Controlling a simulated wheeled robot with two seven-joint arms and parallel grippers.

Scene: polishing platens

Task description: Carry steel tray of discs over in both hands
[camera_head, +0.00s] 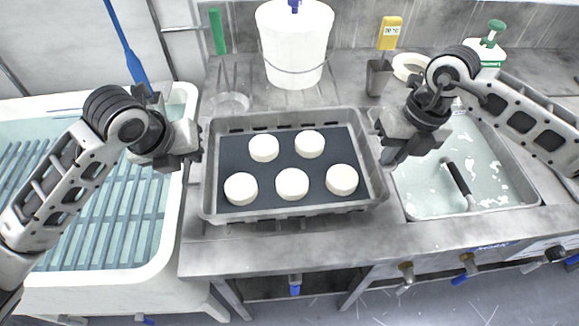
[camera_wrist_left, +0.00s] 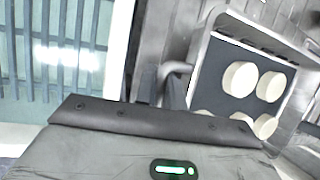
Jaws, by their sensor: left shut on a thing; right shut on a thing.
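The steel tray (camera_head: 210,205) is a shallow rectangle with a dark liner and several round white discs (camera_head: 292,184) lying flat on it. It is over the steel bench and looks about level; I cannot tell if it touches the bench. My left gripper (camera_head: 198,147) is shut at the tray's left end. In the left wrist view the tray (camera_wrist_left: 212,50) shows a bar handle (camera_wrist_left: 176,68) beside the gripper (camera_wrist_left: 174,92), and some discs (camera_wrist_left: 240,78). My right gripper (camera_head: 379,140) is shut at the tray's right end, where its fingertips partly hide the handle.
A white basin with blue-green slats (camera_head: 150,225) stands left of the bench (camera_head: 300,232). A sink with cloudy water and a black-handled tool (camera_head: 457,180) lies right. A white bucket (camera_head: 295,45), a steel cup (camera_head: 378,78) and a white ring (camera_head: 408,66) stand behind.

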